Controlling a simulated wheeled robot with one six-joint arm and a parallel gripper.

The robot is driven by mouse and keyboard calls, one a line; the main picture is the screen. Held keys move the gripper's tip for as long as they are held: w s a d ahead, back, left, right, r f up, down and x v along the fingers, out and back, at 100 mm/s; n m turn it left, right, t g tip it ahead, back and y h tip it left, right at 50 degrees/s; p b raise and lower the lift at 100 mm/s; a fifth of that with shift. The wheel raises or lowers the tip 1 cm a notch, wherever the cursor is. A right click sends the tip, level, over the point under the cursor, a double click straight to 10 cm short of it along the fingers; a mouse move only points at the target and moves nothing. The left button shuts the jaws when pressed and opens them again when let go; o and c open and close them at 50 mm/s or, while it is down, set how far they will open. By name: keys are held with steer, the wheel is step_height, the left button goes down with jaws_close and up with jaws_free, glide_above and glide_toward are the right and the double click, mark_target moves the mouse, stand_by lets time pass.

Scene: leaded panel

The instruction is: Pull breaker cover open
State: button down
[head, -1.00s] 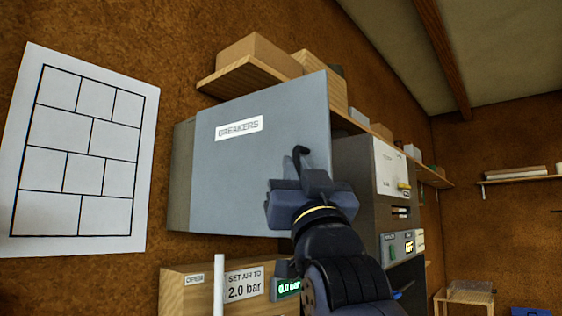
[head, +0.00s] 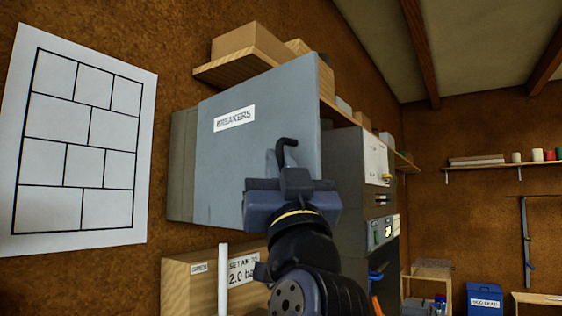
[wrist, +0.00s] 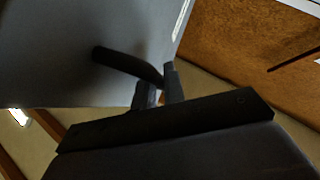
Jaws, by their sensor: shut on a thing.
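The breaker cover (head: 225,165) is a flat grey panel with a white "BREAKERS" label (head: 234,118), in front of the grey breaker box (head: 182,165) on the wall. Its right edge looks nearer to me than its left edge, so it appears swung out at an angle. My gripper (head: 285,162) is at the right part of the cover, shut on its dark curved handle (head: 289,143). In the wrist view the handle (wrist: 125,64) runs between the fingertips (wrist: 158,88), with the cover (wrist: 70,45) behind. The inside of the box is hidden.
A wooden shelf with boxes (head: 245,42) is just above the cover. A wooden box with a "2.0 bar" sign (head: 243,270) and a white post (head: 223,280) stand below. A grey cabinet (head: 350,200) is to the right. A panel drawing (head: 85,140) hangs at left.

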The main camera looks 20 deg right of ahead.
steer(key=shift+s+a+r, duration=0.1)
steer(key=shift+s+a, duration=0.05)
steer(key=shift+a, duration=0.1)
stand_by(0.3)
steer(key=c, duration=1.5)
jaws_free()
steer(key=shift+f, duration=0.2)
steer(key=b+v, duration=0.2)
steer(key=v, duration=0.5)
steer(key=shift+s, duration=0.15)
steer(key=p+x, duration=0.2)
steer(key=x, duration=0.5)
steer(key=shift+w+r, duration=0.15)
steer(key=shift+w, duration=0.15)
